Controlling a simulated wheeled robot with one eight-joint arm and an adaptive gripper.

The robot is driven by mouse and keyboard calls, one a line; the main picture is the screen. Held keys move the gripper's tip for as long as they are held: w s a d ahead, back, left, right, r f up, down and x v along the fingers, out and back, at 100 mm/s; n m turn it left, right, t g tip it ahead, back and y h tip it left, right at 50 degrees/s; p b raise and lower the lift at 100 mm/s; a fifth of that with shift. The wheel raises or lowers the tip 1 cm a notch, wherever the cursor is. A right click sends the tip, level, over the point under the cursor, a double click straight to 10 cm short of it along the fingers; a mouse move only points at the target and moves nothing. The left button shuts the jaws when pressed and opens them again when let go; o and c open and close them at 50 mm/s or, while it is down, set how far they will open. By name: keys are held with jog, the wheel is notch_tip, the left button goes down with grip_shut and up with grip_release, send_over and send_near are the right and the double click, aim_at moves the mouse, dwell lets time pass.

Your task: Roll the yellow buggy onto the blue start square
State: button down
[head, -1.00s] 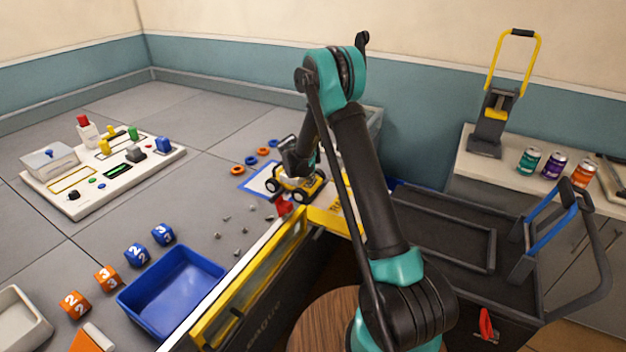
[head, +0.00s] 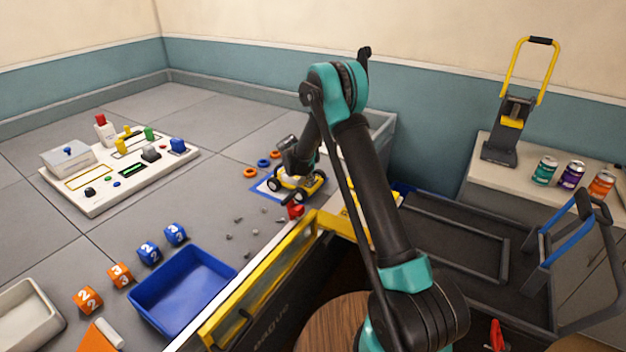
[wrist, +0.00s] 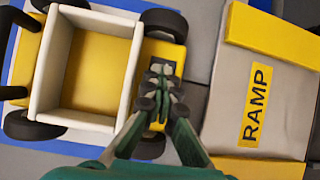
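The yellow buggy (head: 312,187), with black wheels and a pale open box, stands upright at the far end of the bench. In the wrist view its yellow body (wrist: 170,52) lies under my gripper. The blue-edged start square (head: 262,187) is partly hidden by the buggy. In the wrist view its blue edge (wrist: 35,158) runs along the left, top and bottom of the buggy, whose box end is over the square. My gripper (wrist: 160,82) has its fingertips together at the buggy's right end, beside the box. I cannot tell whether anything is between them.
A yellow-ended ramp (wrist: 255,100) lies right of the buggy. A red part (head: 295,211) and several small grey bits lie near it. Orange and blue rings (head: 250,173) lie beyond the square. A blue tray (head: 180,290), numbered cubes and a control board (head: 120,178) are farther left.

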aim_at(305, 181)
jog(key=shift+a+f, duration=0.1)
jog(key=shift+f, duration=0.05)
jog(key=shift+w+a+f, duration=0.1)
jog(key=shift+w+a, duration=0.3)
jog(key=shift+a, duration=0.25)
jog(key=shift+w+a+f, duration=0.1)
jog(key=shift+w+a, duration=0.3)
jog(key=shift+a, duration=0.25)
jog(key=shift+d+r, duration=0.1)
jog(key=shift+r, duration=0.05)
jog(key=shift+s, duration=0.1)
jog(key=shift+s+d+r, duration=0.1)
jog(key=shift+d+r, duration=0.2)
jog(key=shift+r, duration=0.2)
jog(key=shift+s+d+r, duration=0.1)
jog(key=shift+d+r, duration=0.15)
jog(key=shift+r, duration=0.25)
notch_tip(305, 181, up, 9)
